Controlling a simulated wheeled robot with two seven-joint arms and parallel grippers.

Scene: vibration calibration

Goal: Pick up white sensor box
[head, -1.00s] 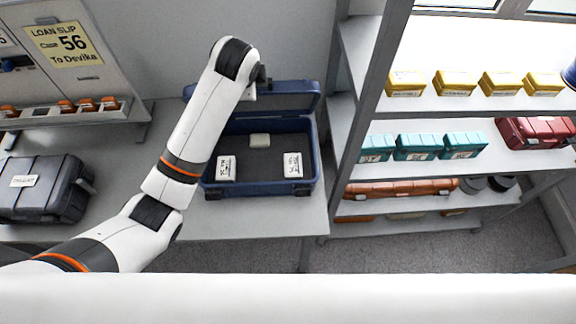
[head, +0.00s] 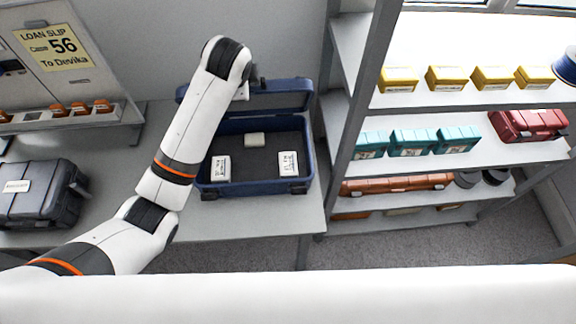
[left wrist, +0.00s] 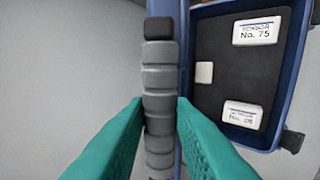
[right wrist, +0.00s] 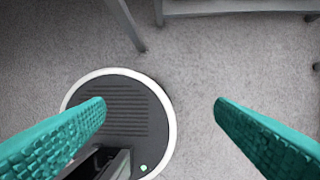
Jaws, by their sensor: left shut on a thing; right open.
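Two labelled white sensor boxes lie in the open blue case (head: 250,187): one box (head: 221,168) at the left, one (head: 288,163) at the right. In the left wrist view one box (left wrist: 257,30) reads No. 75; the other box's label (left wrist: 242,114) is hard to read. A smaller pale block (head: 254,139) sits between them towards the back. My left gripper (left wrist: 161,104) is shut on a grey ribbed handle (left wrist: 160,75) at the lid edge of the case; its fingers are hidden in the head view. My right gripper (right wrist: 160,105) is open and empty above the floor.
A dark grey case (head: 38,195) stands on the table at the left. A rack (head: 60,115) with orange items is behind it. Shelves at the right hold yellow boxes (head: 446,78), teal boxes (head: 412,142), a red case (head: 528,125) and an orange case (head: 395,184).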

